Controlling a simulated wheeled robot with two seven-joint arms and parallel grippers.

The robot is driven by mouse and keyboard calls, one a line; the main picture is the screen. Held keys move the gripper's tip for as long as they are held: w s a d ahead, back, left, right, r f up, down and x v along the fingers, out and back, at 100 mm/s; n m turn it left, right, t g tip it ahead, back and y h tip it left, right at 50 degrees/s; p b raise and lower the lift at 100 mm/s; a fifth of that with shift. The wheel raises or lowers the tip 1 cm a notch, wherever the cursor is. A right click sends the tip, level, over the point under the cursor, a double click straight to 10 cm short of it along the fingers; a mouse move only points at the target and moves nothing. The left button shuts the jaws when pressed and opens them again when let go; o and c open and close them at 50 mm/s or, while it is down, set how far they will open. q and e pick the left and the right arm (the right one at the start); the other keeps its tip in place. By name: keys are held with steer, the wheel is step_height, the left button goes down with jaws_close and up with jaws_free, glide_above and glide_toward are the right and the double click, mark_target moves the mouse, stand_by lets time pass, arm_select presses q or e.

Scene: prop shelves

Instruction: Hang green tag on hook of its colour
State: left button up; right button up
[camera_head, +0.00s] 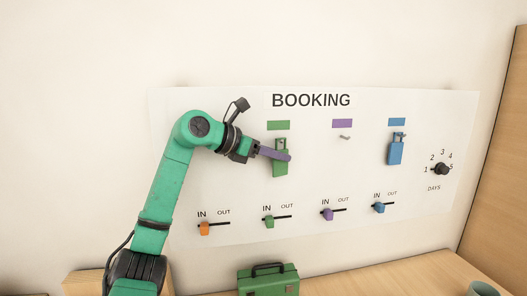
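The green tag (280,170) is upright on the white board, just below the green label (278,125). Its top is near where the green hook would be, but the hook itself is hidden, so I cannot tell whether the tag hangs on it. My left gripper (288,157) is at the green tag, its grey-purple fingers crossing in front of the tag's middle. The fingers overlap in this view, so I cannot tell whether they are shut on it. My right gripper is not in view.
The purple hook (344,137) is bare. A blue tag (396,151) is under the blue label (397,122). Several IN/OUT sliders line the board's lower part, with a days dial (441,169) at right. A green case (268,281) and a cup (482,288) stand below.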

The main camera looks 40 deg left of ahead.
arm_select(q)
steer(key=b+v, duration=0.4)
steer(key=v, duration=1)
steer(key=shift+s, duration=0.2)
steer(key=shift+w, duration=0.1)
